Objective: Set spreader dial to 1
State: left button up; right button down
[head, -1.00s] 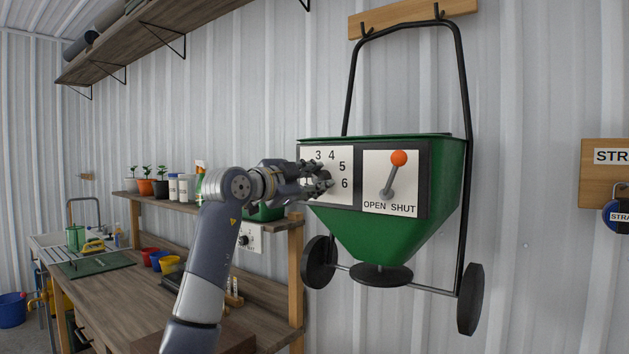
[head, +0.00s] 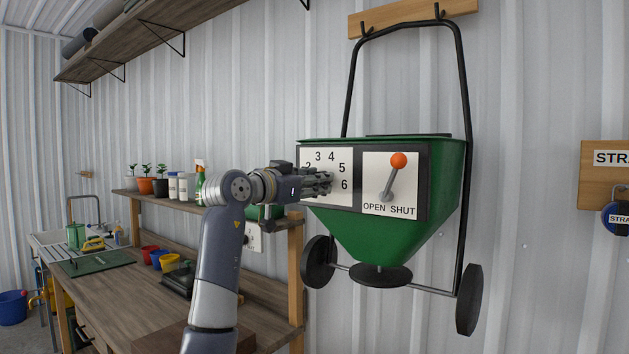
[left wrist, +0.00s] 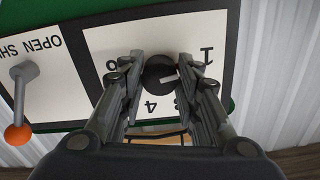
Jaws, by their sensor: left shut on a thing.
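The green spreader (head: 400,235) hangs on the wall with a white number plate (head: 342,192) and digits on it. My left gripper (head: 328,183) reaches the plate from the left and hides its dial in the head view. In the left wrist view the round black dial (left wrist: 158,72) sits between the two fingers of my left gripper (left wrist: 160,78), which is shut on it. A pale mark on the dial points toward the right of that view, roughly the side of the digit 1 (left wrist: 207,55); the exact setting is unclear. My right gripper is not in view.
The OPEN/SHUT lever (head: 391,177) with an orange knob stands out just right of the number plate. A wooden workbench (head: 115,300) with a shelf of pots and bottles is at the left.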

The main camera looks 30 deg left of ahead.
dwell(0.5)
pick_arm(q)
jog(key=o, duration=1.1)
jog(key=shift+c, duration=0.2)
jog(key=shift+s, duration=0.1)
jog(key=s+a, duration=0.1)
jog(key=s, duration=1)
jog(key=shift+s, duration=0.35)
